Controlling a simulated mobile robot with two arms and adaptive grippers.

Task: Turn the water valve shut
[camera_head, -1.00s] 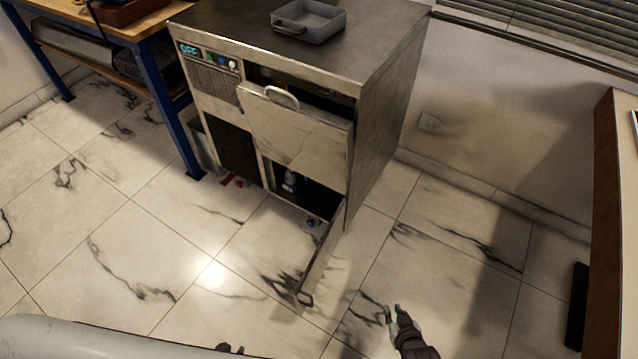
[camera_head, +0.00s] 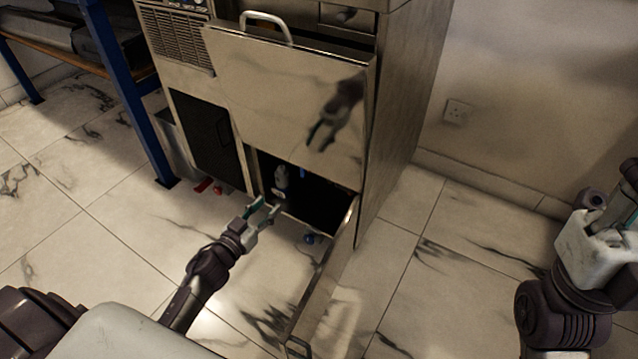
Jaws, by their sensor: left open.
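The steel cabinet (camera_head: 390,130) has an open lower compartment. A small blue round part (camera_head: 309,239), possibly a valve knob, sits low at the compartment's front near the floor. A blue-grey part (camera_head: 281,178) stands inside the dark opening. I cannot tell which is the water valve. My left gripper (camera_head: 264,211) is open and empty, left of the blue round part and in front of the opening. My right arm is at the right edge; its jaws are not clear there.
A lowered door (camera_head: 325,277) juts from the compartment toward me. A tilted steel panel (camera_head: 285,85) with a handle hangs above it. Red parts (camera_head: 204,185) lie on the floor at left, near the blue table leg (camera_head: 128,100). Floor at right is clear.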

